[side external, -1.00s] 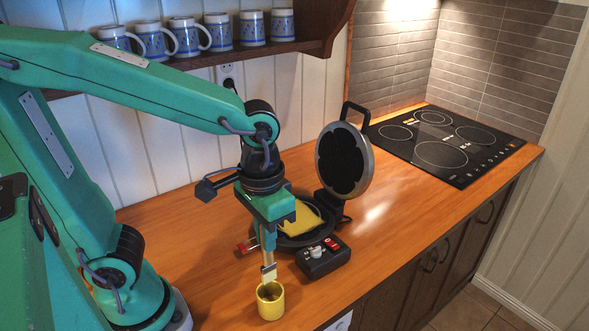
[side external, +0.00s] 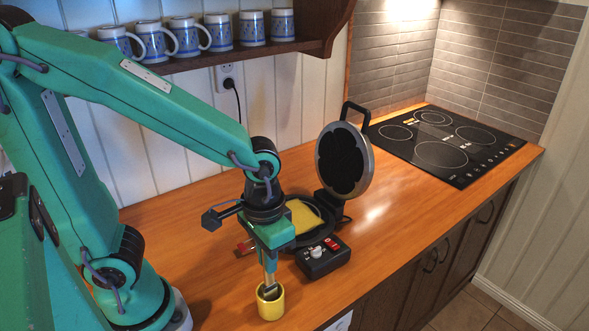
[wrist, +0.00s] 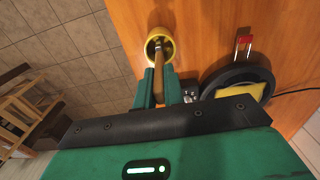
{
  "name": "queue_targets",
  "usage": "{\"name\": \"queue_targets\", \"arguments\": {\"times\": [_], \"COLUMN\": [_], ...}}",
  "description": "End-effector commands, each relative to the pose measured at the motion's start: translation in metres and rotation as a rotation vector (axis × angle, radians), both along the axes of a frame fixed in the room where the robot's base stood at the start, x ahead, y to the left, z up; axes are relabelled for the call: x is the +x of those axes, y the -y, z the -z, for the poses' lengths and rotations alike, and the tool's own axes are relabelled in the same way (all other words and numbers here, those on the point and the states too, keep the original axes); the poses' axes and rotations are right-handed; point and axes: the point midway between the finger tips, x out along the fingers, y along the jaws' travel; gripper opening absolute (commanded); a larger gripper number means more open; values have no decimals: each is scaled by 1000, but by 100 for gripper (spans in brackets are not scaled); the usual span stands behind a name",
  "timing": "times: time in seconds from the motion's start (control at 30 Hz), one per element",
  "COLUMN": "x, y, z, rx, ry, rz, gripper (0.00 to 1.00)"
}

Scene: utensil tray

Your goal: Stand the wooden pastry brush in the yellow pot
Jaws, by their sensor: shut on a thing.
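The yellow pot (side external: 270,307) stands upright on the wooden counter in front of the waffle iron. My gripper (side external: 269,268) is right above the pot, pointing down, shut on the wooden pastry brush (side external: 270,291). The brush is close to upright, with its lower end inside the pot's mouth; I cannot tell if it touches the bottom. In the wrist view the brush (wrist: 161,62) runs from between the fingers (wrist: 160,85) to the pot (wrist: 171,50). The fingers hide much of its handle.
An open waffle iron (side external: 343,165) with a yellow filling stands just behind the gripper, its control box (side external: 322,257) near the pot. A red-handled item (side external: 244,247) lies behind the gripper. The counter's front edge is close to the pot. Mugs (side external: 187,37) line a shelf.

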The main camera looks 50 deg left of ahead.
Motion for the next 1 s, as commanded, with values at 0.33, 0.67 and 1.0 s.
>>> {"name": "queue_targets", "arguments": {"times": [0.33,0.67,1.0], "x": [0,0,0], "y": [0,0,0], "z": [13,14,14], "rx": [0,0,0], "ry": [1,1,1], "rz": [0,0,0], "gripper": [0,0,36]}}
